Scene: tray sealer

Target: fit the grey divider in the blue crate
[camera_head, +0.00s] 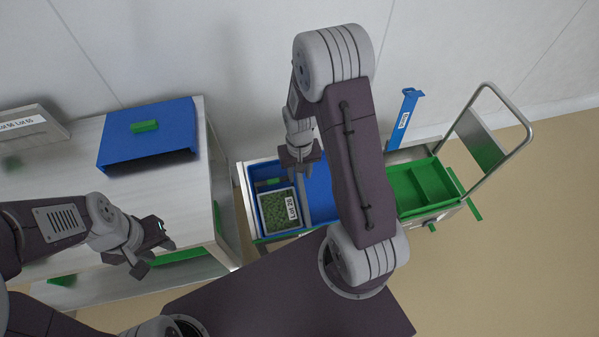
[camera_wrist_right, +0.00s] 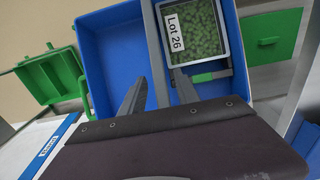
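The blue crate (camera_head: 254,203) lies below my right arm; it also shows in the right wrist view (camera_wrist_right: 101,60). The grey divider (camera_wrist_right: 152,45) stands across the crate in the wrist view, between an empty blue compartment and one with a tray of green contents (camera_wrist_right: 204,30) labelled Lot 26. My right gripper (camera_wrist_right: 160,76) is open, one finger on each side of the divider with gaps showing. In the head view my right gripper (camera_head: 300,166) is over the crate's back part, and my arm hides its right part. My left gripper (camera_head: 154,258) is open and empty, left of the crate.
A green compartmented crate (camera_head: 432,207) stands at the right by a metal trolley handle (camera_head: 527,134). An upright blue labelled piece (camera_head: 406,112) is behind it. A blue cover with a green handle (camera_head: 170,118) sits on the left bench (camera_head: 72,165).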

